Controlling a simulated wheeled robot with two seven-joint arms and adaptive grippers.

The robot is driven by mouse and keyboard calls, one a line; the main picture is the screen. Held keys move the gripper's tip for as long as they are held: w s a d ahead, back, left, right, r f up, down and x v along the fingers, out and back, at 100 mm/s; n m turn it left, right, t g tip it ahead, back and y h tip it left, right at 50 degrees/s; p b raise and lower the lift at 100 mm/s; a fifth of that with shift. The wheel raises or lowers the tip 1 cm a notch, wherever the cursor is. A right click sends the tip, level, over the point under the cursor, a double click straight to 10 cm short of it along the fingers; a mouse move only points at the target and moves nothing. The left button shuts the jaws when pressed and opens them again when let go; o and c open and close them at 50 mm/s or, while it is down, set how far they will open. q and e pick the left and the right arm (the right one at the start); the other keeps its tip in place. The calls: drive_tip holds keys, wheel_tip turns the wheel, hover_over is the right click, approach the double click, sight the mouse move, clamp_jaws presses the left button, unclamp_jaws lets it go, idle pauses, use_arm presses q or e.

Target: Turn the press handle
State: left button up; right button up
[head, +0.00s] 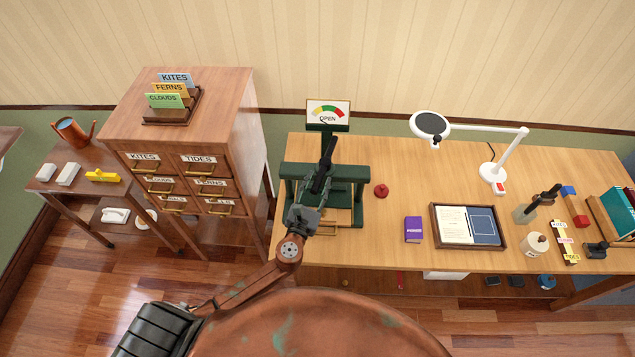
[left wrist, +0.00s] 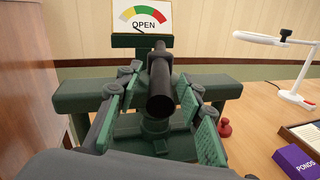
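The green press (head: 345,172) stands at the left end of the wooden desk. Its black bar handle (head: 329,151) slants up and back over the press; in the left wrist view the handle (left wrist: 161,90) points toward me. A dial sign (head: 328,112) reading OPEN stands behind it. My left gripper (head: 318,190) is over the front of the press. In the left wrist view its two green-padded fingers (left wrist: 160,84) are spread on either side of the handle, with gaps visible. The gripper partly hides the press. My right gripper is not in view.
A red knob-like object (head: 381,190) and a purple PONDS box (head: 413,229) lie right of the press. A framed tray (head: 436,238) and a white lamp (head: 490,172) are farther right. A wooden drawer cabinet (head: 225,120) stands close on the left.

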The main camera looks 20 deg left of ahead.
use_arm(q)
clamp_jaws()
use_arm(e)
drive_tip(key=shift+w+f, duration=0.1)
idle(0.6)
